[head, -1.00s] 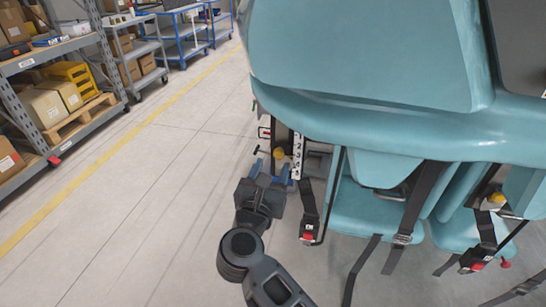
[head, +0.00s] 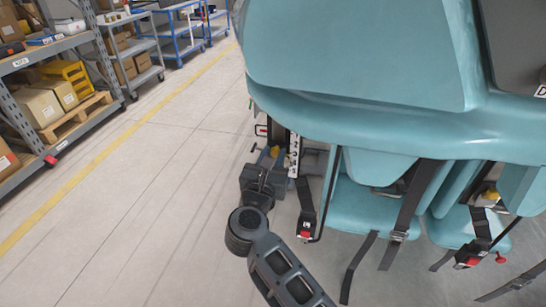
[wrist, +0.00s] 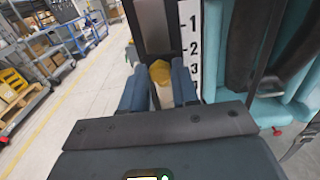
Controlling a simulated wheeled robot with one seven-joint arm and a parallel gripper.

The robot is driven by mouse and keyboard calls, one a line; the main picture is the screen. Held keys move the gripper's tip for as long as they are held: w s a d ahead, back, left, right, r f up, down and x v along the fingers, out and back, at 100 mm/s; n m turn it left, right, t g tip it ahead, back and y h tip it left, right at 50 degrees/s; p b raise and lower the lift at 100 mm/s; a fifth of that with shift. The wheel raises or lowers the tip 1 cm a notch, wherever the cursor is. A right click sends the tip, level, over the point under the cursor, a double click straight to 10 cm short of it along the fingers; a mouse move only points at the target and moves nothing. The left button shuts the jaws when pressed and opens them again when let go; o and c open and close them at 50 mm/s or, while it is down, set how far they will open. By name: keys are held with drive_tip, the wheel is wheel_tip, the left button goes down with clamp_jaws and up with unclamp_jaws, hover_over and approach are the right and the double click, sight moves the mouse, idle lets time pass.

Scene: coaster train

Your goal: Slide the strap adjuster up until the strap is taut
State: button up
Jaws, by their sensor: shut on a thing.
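A black strap (head: 413,203) hangs over a teal seat in the head view, with a metal strap adjuster (head: 398,236) low on it. My gripper (head: 272,158) is left of that strap, apart from it, at the side of the teal car. In the wrist view, its blue fingers (wrist: 158,88) are on either side of a yellow knob (wrist: 160,72) and are shut on it. The knob is beside a white numbered scale (wrist: 190,45) and a dark upright panel (wrist: 154,25). The knob also shows in the head view (head: 275,151), partly hidden by my gripper.
The teal car body (head: 370,70) overhangs the right side. Other straps with red-button buckles (head: 304,234) hang near the seats. Shelves with boxes (head: 50,100) stand at the left. The floor (head: 130,220) left of my arm is clear.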

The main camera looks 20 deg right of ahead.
sight(273, 147)
clamp_jaws()
drive_tip(key=shift+r+p, duration=1.1)
drive_tip(key=shift+r, duration=0.55)
drive_tip(key=o, duration=0.6)
unclamp_jaws()
drive_tip(key=shift+f, duration=0.1)
drive_tip(key=shift+b+v, duration=0.75)
drive_tip(key=shift+v, duration=3.15)
